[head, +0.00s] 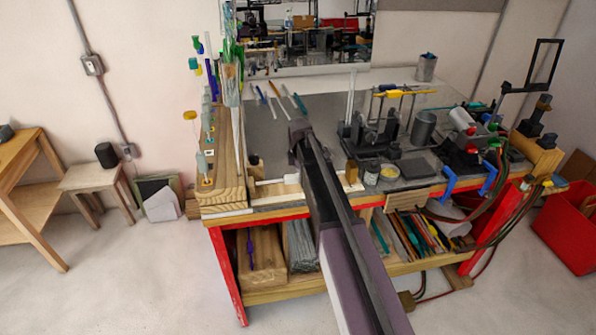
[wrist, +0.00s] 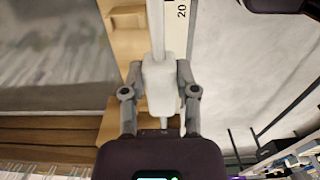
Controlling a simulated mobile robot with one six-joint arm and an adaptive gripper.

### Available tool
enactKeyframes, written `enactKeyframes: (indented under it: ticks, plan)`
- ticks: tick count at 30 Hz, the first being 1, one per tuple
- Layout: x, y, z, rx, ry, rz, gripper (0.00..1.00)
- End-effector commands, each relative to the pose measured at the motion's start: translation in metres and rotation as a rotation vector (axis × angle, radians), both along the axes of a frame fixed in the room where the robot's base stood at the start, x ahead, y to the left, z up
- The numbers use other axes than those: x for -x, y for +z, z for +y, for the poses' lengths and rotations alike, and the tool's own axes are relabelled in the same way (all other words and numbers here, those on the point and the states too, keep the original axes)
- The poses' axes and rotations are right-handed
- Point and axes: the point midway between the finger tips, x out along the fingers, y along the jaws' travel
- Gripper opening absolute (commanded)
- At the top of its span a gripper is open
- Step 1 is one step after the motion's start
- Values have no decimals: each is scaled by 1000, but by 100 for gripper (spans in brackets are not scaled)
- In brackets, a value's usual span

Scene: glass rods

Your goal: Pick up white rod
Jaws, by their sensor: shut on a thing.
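The white rod (wrist: 155,28) runs up the wrist view from a thicker white block (wrist: 160,88) at its near end. My gripper (wrist: 160,74) is shut on this block, with one grey finger on each side. In the head view a white rod (head: 268,183) with a white block (head: 292,179) at its right end lies along the front of the workbench, beside my arm. My gripper cannot be made out clearly there. Whether the rod touches the surface under it is hard to tell.
A wooden stand (head: 222,175) with colored glass rods is at the bench's left end. Several thin rods (head: 276,92) lean at the back. Dark clamps and metal apparatus (head: 385,130) crowd the right half. The grey bench top (head: 262,135) has some free room.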

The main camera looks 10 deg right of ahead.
Motion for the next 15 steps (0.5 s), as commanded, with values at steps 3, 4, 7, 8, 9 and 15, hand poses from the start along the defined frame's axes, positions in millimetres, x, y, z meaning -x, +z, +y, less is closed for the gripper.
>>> enactKeyframes:
  ticks: [3, 4, 7, 8, 9, 15]
  plan:
    - [35, 3, 0, 0, 0, 0, 0]
    - [42, 4, 1, 0, 0, 0, 0]
    - [65, 6, 1, 0, 0, 0, 0]
    - [71, 7, 1, 0, 0, 0, 0]
    - [79, 8, 1, 0, 0, 0, 0]
    - [109, 10, 1, 0, 0, 0, 0]
